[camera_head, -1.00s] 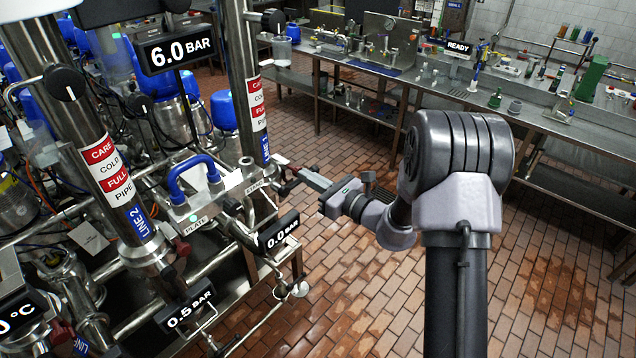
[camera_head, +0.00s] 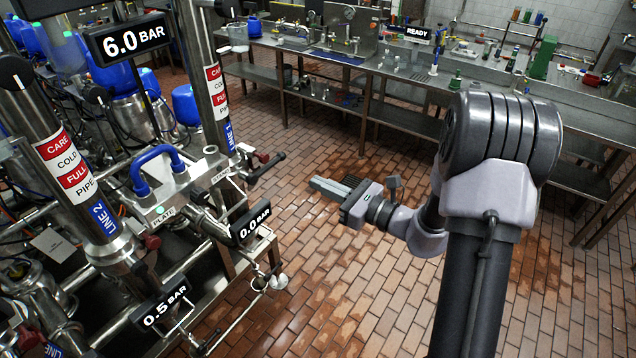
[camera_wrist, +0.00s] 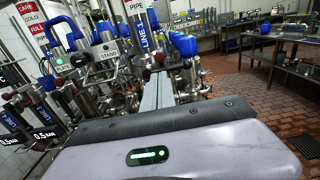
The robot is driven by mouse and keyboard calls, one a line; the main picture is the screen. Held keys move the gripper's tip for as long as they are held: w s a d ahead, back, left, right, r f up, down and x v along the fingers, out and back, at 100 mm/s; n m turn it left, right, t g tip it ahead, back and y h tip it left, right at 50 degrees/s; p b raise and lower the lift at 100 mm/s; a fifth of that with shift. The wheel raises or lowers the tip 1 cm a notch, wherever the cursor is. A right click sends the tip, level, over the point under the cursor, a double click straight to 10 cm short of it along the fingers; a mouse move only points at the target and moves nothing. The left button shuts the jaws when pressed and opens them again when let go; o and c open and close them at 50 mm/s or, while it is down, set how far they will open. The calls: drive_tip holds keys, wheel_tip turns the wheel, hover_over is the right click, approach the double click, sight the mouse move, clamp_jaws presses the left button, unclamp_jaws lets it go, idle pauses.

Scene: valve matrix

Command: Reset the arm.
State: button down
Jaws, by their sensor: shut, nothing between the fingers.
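My gripper (camera_head: 328,187) is shut and empty in the head view. It hangs over the tiled floor, to the right of the valve rig and clear of it. In the wrist view the closed fingers (camera_wrist: 157,90) point ahead toward the rig. My arm comes up from the bottom right of the head view and is bent at the elbow. The valve rig's pipes (camera_head: 60,165) stand at left, with a blue U-shaped hose (camera_head: 158,158) over the plate. A small valve handle with a red part (camera_head: 262,157) sits at the rig's right edge, apart from my gripper.
Displays read 6.0 bar (camera_head: 130,40), 0.0 bar (camera_head: 250,221) and 0.5 bar (camera_head: 165,305). Open brick floor (camera_head: 300,270) lies between rig and bench.

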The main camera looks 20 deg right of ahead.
drive_tip(key=shift+s, duration=0.15)
drive_tip(key=s+a+f+n+g+b, duration=0.2)
drive_tip(key=s+a+n+g+b, duration=0.35)
drive_tip(key=s+a+n, duration=0.3)
drive_tip(key=s+a+f+n+g+b, duration=0.2)
drive_tip(key=s+a+n+g+b, duration=0.4)
drive_tip(key=s+a, duration=0.3)
drive_tip(key=s+d+f+n+t+h+b, duration=0.2)
drive_tip(key=s+d+f+n+h+b, duration=0.3)
drive_tip(key=s+d+n+h, duration=0.3)
drive_tip(key=shift+s+n+t+h+b, duration=0.35)
drive_tip(key=shift+s+n+b, duration=0.1)
drive_tip(key=shift+s+n, duration=0.5)
drive_tip(key=shift+a, duration=0.1)
